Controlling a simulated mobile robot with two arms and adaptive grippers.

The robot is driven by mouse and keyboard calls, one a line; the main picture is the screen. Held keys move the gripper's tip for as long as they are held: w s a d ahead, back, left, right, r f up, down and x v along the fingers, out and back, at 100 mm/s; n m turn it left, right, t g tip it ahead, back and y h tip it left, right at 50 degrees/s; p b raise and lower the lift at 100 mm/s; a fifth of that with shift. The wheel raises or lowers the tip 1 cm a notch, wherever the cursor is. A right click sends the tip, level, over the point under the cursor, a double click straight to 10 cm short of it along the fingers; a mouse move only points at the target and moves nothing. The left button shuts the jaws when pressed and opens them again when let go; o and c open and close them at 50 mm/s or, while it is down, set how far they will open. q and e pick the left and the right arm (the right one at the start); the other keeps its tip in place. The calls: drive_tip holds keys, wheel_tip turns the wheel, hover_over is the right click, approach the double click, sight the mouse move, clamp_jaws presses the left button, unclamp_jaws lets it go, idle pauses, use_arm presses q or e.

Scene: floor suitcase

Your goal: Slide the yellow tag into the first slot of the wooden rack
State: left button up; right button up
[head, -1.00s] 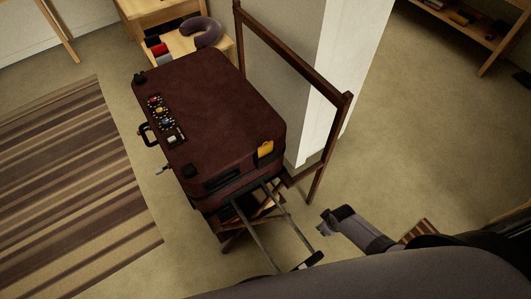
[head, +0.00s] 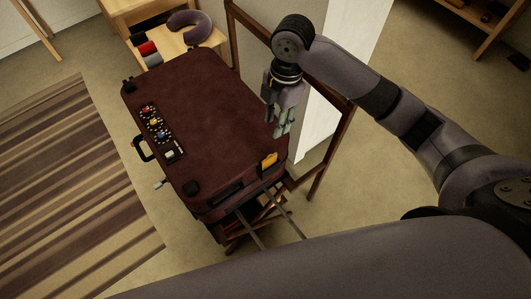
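The yellow tag (head: 268,160) lies at the near right corner of the dark red suitcase (head: 205,115). My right gripper (head: 281,132) hangs fingers down over the suitcase's right edge, a little beyond the tag and apart from it in the picture. Its fingers look close together, but whether they are open or shut is unclear. I cannot make out anything held in them. My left gripper is not in view. I cannot clearly identify a slotted wooden rack; a dark wooden frame (head: 322,168) stands to the right of the suitcase, partly hidden by my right arm.
A small panel with colored knobs (head: 158,125) sits on the suitcase's left side. The suitcase rests on a folding wooden stand (head: 237,240). A wooden bench with a neck pillow (head: 190,25) stands behind. A striped rug (head: 70,190) lies left; floor is clear at right.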

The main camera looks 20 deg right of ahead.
wheel_tip(320, 180, down, 2)
drive_tip(key=s, duration=0.1)
drive_tip(key=p, duration=0.1)
hover_over(270, 157)
wheel_tip(270, 157, down, 8)
wheel_tip(270, 157, down, 6)
drive_tip(key=shift+r+p, duration=0.15)
drive_tip(key=shift+p, duration=0.6)
drive_tip(key=shift+f, duration=0.4)
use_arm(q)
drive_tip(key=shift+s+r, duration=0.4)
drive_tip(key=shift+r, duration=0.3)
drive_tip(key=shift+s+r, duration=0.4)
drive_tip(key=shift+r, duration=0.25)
use_arm(e)
clamp_jaws()
